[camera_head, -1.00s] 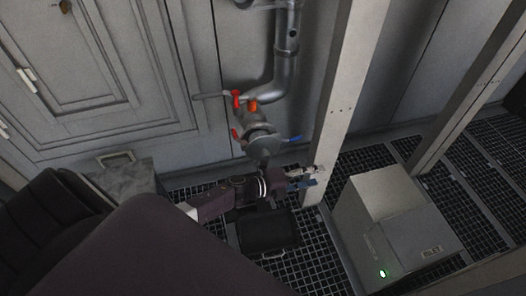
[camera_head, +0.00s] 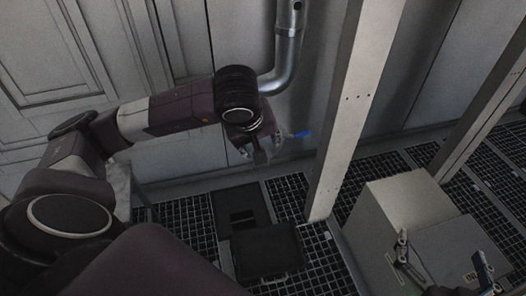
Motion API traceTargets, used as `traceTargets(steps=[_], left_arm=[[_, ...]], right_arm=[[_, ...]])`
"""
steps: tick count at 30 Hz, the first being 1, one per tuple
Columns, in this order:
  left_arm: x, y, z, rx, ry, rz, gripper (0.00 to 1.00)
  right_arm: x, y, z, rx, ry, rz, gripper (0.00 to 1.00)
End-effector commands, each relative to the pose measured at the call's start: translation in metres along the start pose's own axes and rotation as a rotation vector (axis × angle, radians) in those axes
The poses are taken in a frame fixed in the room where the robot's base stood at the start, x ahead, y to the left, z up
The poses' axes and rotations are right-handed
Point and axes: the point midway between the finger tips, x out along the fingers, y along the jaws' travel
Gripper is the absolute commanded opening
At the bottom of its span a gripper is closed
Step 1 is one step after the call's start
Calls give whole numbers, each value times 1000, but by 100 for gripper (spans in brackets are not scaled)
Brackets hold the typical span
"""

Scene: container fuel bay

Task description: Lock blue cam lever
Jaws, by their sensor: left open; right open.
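The blue cam lever (camera_head: 301,134) sticks out to the right of my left gripper (camera_head: 261,150), below the grey pipe (camera_head: 290,55). The coupling it sits on is mostly hidden behind my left wrist and gripper. The red and orange handles are hidden too. My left gripper is open and points down and away at the coupling, its fingers just left of the blue lever. I cannot tell whether they touch anything. My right gripper (camera_head: 443,266) is open and empty at the bottom right, in front of the grey box.
A pale upright post (camera_head: 350,110) stands just right of the coupling. A grey box (camera_head: 400,205) stands on the grating floor at the right. A black case (camera_head: 267,250) lies on the floor below the coupling. The back wall is close behind the pipe.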

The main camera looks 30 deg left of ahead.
Motion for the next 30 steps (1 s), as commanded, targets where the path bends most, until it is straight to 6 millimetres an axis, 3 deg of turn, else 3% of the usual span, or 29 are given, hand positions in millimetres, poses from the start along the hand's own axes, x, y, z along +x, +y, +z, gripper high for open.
traceTargets(steps=[8,18,30], left_arm=[[34,0,3,-4,-7,-1,44],[68,1,2,-5,-7,1,44],[74,1,2,-5,-7,1,44]], right_arm=[[2,-6,-43,3,199,-12,100],[-11,-12,-94,8,436,-25,100],[-16,-13,-105,9,488,-28,100]])
